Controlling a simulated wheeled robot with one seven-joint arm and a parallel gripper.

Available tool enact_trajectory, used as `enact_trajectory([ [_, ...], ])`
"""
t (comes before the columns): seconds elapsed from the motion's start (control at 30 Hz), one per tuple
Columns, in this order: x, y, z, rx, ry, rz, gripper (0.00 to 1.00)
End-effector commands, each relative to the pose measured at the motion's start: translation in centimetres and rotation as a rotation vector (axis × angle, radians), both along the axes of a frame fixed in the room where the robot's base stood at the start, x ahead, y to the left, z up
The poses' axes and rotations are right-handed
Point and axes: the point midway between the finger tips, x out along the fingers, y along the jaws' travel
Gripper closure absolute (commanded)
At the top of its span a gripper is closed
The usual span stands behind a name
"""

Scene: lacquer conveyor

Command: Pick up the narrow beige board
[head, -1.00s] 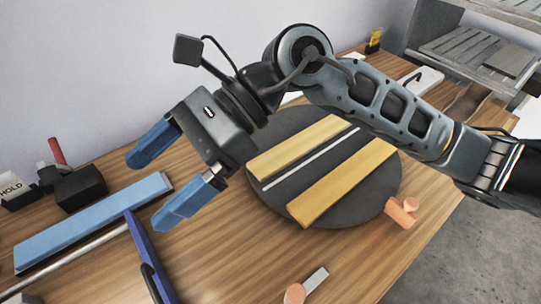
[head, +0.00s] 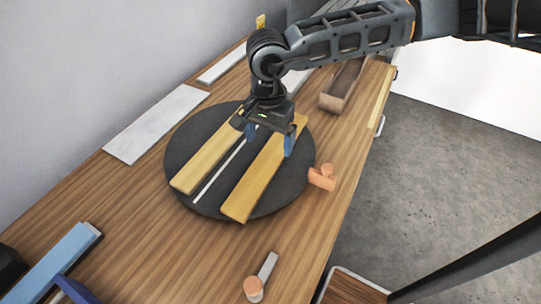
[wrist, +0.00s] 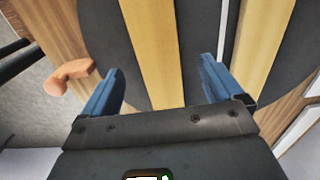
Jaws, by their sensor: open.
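Two long yellow-beige boards lie side by side on a dark round disc (head: 180,150). The right board (head: 262,180) looks slightly wider than the left board (head: 212,160); a thin white strip (head: 220,172) lies between them. My gripper (head: 270,143) is open above the right board, toward its far end. In the wrist view my gripper (wrist: 160,88) has one blue finger on each side of this board (wrist: 155,45), apart from it; the other board (wrist: 265,45) is outside the fingers. A narrow pale beige strip (head: 381,98) lies along the table's right edge.
An orange clamp-like piece (head: 322,177) sits by the disc's right edge. A handle-like piece (head: 262,277) lies in front. A grey board (head: 157,122) is behind left, a brown trough (head: 343,85) behind right. A blue block (head: 55,262) is at front left.

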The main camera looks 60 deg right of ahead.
Motion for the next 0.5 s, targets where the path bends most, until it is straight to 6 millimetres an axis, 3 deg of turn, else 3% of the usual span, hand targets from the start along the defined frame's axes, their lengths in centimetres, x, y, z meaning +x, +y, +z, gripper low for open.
enact_trajectory([
  [0.3,-0.3,-0.3,-3.6,0.004,0.000,-0.003,0.06],
  [0.5,-0.3,-0.3,-4.8,0.002,-0.001,0.000,0.06],
])
